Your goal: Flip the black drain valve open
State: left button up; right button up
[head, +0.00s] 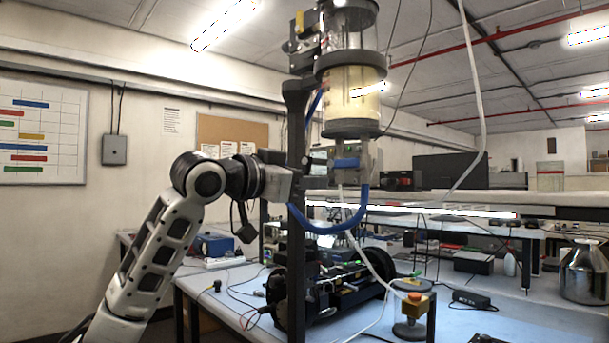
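A clear sealed cylinder (352,95) with pale yellow contents and dark end rings is mounted upright on a black post (297,150). Under it is a fitting with a blue part (347,163), and a blue hose (345,226) loops below. I cannot make out a black drain valve handle for certain. My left gripper (283,182) reaches in from the left at the fitting's height. It is at the post, left of the fitting and apart from it. Its fingertips are not clearly visible, so its opening cannot be judged. My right gripper is not in view.
A blue-topped table (460,322) holds a dark cylindrical machine (325,285) and a yellow box with a red button (414,302). White tubes and cables hang around the post. A metal vessel (584,272) stands at the right. Open air lies right of the fitting.

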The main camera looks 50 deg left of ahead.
pick_arm(q)
grip_shut()
jog(key=shift+d+n+p, duration=0.25)
jog(key=shift+n+p, duration=0.05)
jog(key=shift+n, duration=0.6)
jog(key=shift+d+n, duration=0.15)
jog(key=shift+n, duration=0.55)
grip_release()
